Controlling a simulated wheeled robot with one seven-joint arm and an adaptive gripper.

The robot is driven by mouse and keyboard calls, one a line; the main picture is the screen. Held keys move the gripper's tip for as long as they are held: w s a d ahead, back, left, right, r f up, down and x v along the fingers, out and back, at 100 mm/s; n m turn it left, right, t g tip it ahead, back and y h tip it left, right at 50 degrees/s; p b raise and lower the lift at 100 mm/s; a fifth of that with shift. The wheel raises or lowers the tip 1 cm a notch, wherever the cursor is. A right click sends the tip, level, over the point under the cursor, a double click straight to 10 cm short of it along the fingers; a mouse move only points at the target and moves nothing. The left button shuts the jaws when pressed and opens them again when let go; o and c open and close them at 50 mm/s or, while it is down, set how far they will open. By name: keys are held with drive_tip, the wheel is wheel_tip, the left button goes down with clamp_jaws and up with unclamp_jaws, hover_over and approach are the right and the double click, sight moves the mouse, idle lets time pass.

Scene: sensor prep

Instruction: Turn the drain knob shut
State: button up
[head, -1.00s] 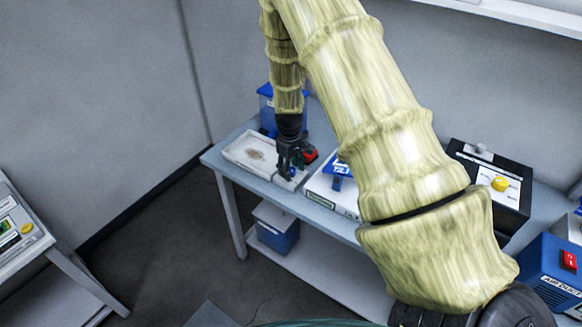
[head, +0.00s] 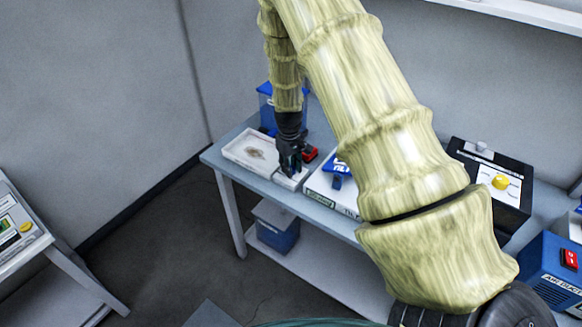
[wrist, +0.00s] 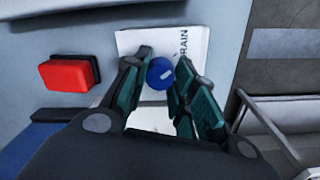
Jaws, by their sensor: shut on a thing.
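The drain knob (wrist: 160,72) is a round blue knob with a pale mark on top. It sits on a white plate (wrist: 128,42) printed "DRAIN" in the wrist view. My gripper (wrist: 161,78) points down with its two dark green fingers on either side of the knob, shut on it. In the head view my gripper (head: 290,168) is at the table by the right end of a white tray, and it hides the knob there.
A red block (wrist: 68,73) is left of the plate; it also shows in the head view (head: 309,153). The white tray (head: 232,152) has a brown patch inside. A white box with a blue handle (head: 338,182) stands close on the right. A blue bin (head: 265,105) stands behind.

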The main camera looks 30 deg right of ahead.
drive_tip(key=m+b, duration=0.1)
drive_tip(key=m, duration=0.3)
drive_tip(key=shift+w+d, duration=0.1)
drive_tip(key=m, duration=0.8)
drive_tip(key=shift+d+r, duration=0.1)
drive_tip(key=shift+m, duration=1.9)
drive_tip(key=shift+w+m, duration=0.1)
drive_tip(key=shift+m, duration=0.2)
drive_tip(key=o, duration=1)
drive_tip(key=shift+o, duration=0.2)
